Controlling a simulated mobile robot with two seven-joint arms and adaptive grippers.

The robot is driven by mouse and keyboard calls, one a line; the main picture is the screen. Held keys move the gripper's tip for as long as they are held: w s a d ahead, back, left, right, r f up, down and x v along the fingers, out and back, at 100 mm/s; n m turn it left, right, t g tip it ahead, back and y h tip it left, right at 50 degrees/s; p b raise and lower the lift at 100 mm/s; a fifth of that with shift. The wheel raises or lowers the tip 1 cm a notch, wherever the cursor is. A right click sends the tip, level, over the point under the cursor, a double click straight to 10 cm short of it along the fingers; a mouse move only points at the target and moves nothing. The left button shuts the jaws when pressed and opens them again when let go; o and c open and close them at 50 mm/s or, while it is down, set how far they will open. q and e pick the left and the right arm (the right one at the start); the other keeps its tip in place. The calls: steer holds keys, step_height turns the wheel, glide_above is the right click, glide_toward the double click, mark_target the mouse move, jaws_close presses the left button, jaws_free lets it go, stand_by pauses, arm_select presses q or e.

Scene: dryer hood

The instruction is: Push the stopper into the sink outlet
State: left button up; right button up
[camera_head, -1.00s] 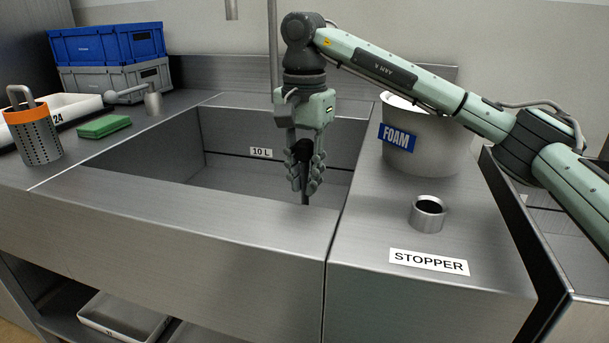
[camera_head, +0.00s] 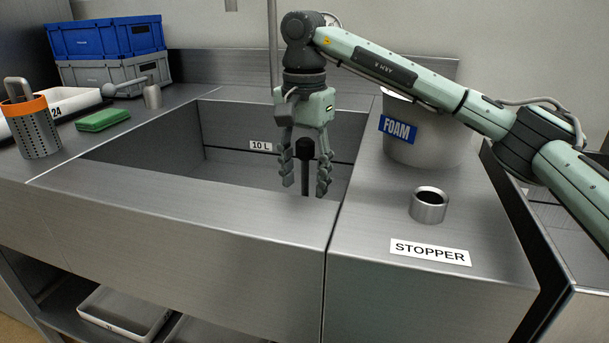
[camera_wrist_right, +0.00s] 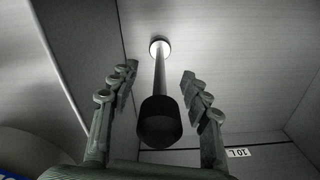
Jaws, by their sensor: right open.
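The stopper (camera_head: 305,158) stands upright in the sink (camera_head: 170,150), with a black knob on top of a thin rod. In the right wrist view the knob of the stopper (camera_wrist_right: 159,124) is close, and its rod runs down to a pale round end at the sink floor. My right gripper (camera_head: 305,187) points down and is open, one finger on each side of the knob and rod, with gaps visible in the right wrist view (camera_wrist_right: 159,70). How deep the stopper's end sits in the outlet cannot be told. My left gripper is not in view.
An empty metal ring holder (camera_head: 429,205) stands behind the STOPPER label (camera_head: 430,252) on the right counter. A FOAM bucket (camera_head: 430,145) stands behind it. A green sponge (camera_head: 103,120) and perforated canister (camera_head: 34,130) are on the left. The sink's front rim is clear.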

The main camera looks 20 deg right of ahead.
mark_target(304, 140)
step_height(304, 140, up, 12)
steer(key=shift+r, duration=0.1)
stand_by(0.7)
